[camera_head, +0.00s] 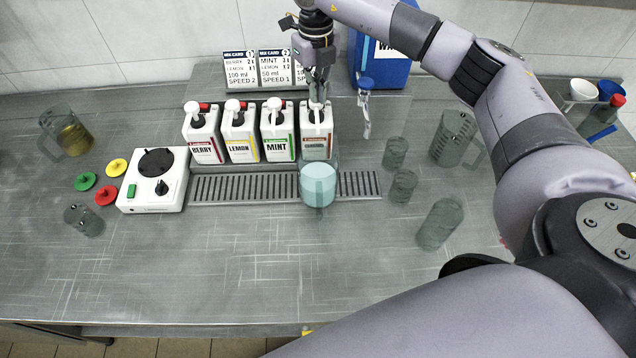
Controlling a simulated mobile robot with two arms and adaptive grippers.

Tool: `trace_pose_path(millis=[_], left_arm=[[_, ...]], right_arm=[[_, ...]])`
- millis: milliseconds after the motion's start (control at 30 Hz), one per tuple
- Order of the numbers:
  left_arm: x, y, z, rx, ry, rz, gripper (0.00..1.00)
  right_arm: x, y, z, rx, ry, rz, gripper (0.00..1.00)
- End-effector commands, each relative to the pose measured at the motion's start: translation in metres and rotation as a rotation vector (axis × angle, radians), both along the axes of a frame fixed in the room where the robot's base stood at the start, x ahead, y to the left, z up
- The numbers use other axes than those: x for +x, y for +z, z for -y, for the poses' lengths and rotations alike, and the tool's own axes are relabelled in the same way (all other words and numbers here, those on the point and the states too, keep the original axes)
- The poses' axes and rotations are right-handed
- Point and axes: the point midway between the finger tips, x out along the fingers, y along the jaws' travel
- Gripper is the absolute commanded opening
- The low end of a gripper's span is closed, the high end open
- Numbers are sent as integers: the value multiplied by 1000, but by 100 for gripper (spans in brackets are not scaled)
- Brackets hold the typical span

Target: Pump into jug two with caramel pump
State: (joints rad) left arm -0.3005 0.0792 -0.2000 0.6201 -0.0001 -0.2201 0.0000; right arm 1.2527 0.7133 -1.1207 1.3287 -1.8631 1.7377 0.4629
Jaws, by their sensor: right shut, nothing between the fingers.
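The caramel pump bottle (316,140), with a brown label, stands at the right end of a row of white bottles. My right gripper (318,98) points down, shut and empty, at the top of this bottle's pump; it hides most of the pump head, and I cannot tell whether it touches. A clear jug (318,188) with pale blue contents stands upright on the drip grate in front of the caramel bottle. I see no number on it. Another clear jug (454,135) stands at the right and one (68,134) with yellowish liquid at the far left. My left gripper is not in view.
Berry (203,150), lemon (240,148) and mint (277,146) bottles stand left of the caramel one. A white mixer base (152,190) is left of the grate (240,188). Clear glasses (404,185) stand at the right. A blue water container (385,70) is behind. The front counter is clear.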

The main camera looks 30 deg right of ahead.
Motion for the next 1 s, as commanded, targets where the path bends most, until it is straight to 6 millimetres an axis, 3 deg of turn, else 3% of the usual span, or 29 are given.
trace_pose_path(millis=[500, 767, 1000], left_arm=[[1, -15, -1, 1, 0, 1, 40], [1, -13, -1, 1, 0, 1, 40], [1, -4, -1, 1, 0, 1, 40]], right_arm=[[0, -24, 0, 0, 0, -2, 0], [-1, -22, 0, 0, 0, -3, 0], [-1, -8, 0, -1, 0, -3, 0]])
